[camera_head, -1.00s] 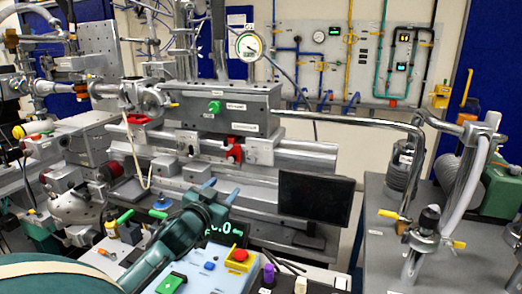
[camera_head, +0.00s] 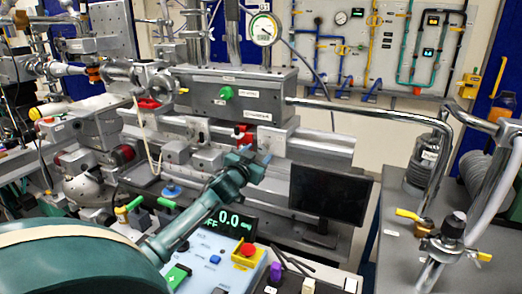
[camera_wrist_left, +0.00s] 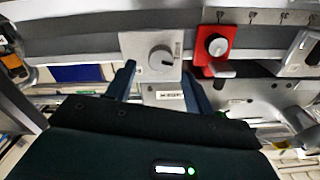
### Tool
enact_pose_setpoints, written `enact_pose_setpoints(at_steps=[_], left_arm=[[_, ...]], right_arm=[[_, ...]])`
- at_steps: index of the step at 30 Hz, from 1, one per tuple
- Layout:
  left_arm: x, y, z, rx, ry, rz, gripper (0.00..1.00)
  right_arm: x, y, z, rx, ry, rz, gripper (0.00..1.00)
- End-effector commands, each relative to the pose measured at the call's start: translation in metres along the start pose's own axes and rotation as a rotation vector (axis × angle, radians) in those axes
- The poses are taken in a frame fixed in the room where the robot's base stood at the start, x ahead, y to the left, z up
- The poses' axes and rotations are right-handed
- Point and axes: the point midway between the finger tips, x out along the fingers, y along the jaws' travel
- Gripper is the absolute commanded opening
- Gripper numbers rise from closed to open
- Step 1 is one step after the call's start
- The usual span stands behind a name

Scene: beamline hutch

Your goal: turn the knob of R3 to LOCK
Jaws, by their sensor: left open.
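In the left wrist view a round grey knob (camera_wrist_left: 161,58) with a dark pointer mark sits on a light grey plate (camera_wrist_left: 136,46). A small label (camera_wrist_left: 170,95) below it is too blurred to read. My left gripper (camera_wrist_left: 158,72) is open, its two dark blue fingers spread either side of this plate, their tips a little below the knob. Nothing is between them. In the head view my left gripper (camera_head: 257,155) is in front of the bench, near the red block (camera_head: 243,133). My right gripper does not show. I cannot read which knob is R3.
Right of the grey knob is a red block with a silver knob (camera_wrist_left: 217,46). In the head view a dark monitor (camera_head: 330,192) stands right of my gripper.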

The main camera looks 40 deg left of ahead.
Motion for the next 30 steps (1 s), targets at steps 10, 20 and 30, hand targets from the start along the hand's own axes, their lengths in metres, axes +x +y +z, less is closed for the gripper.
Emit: enact_pose_setpoints(at_steps=[10, 20, 30], left_arm=[[0.027, 0.000, 0.000, 0.001, -0.001, -0.001, 0.53], [0.028, 0.000, 0.000, 0.000, 0.000, 0.000, 0.48], [0.028, 0.000, 0.000, 0.000, 0.000, 0.000, 0.20]], right_arm=[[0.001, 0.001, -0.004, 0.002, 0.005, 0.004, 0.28], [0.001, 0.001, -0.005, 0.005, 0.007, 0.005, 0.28], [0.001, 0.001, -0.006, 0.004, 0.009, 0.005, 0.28]])
